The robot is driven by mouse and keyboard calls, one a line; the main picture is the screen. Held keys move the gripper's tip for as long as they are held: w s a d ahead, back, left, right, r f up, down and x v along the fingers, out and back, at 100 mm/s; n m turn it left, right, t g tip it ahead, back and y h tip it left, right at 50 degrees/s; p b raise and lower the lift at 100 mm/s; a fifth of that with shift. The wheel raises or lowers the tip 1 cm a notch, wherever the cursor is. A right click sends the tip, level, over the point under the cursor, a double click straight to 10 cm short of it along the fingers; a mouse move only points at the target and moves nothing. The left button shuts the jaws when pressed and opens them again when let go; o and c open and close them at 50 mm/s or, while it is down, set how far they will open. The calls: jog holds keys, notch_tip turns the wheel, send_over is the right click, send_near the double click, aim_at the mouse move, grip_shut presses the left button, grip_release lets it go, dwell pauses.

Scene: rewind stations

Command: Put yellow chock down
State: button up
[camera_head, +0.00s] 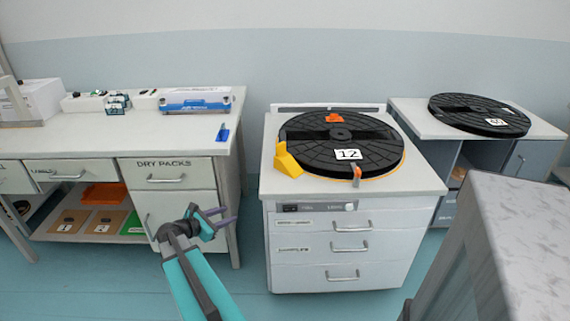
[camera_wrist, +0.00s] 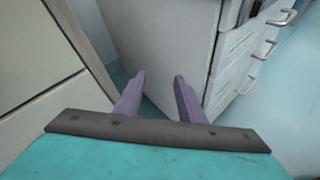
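The yellow chock (camera_head: 287,161) sits on the white cabinet top, against the left edge of the black reel (camera_head: 330,158) labelled 12. My gripper (camera_head: 230,216) is low in front of the gap between the left bench and the cabinet, well apart from the chock. In the wrist view my gripper (camera_wrist: 160,88) shows two purple fingers spread apart with nothing between them. The chock does not show in the wrist view.
The white cabinet (camera_head: 425,183) with drawers stands in the middle. The left bench (camera_head: 200,140) carries a blue-and-white case (camera_head: 196,99). A second reel (camera_head: 478,115) lies on the right bench. A grey marbled block (camera_head: 530,240) stands at near right.

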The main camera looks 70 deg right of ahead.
jog(key=s+d+r+n+g+h, duration=0.1)
jog(key=s+d+r+h, duration=0.15)
jog(key=d+r, duration=0.35)
jog(key=s+d+r+n+g+h, duration=0.1)
jog(key=s+d+r, duration=0.2)
jog(key=d+r, duration=0.35)
jog(key=g, duration=0.2)
send_near(285, 147)
jog(key=shift+w+a, duration=0.5)
jog(key=shift+f, duration=0.1)
jog(key=shift+x, duration=4.25)
jog(key=shift+w+d+f, duration=0.1)
jog(key=shift+w, duration=0.05)
jog(key=shift+x, duration=2.6)
jog(key=shift+f, duration=0.15)
jog(key=shift+w, duration=0.1)
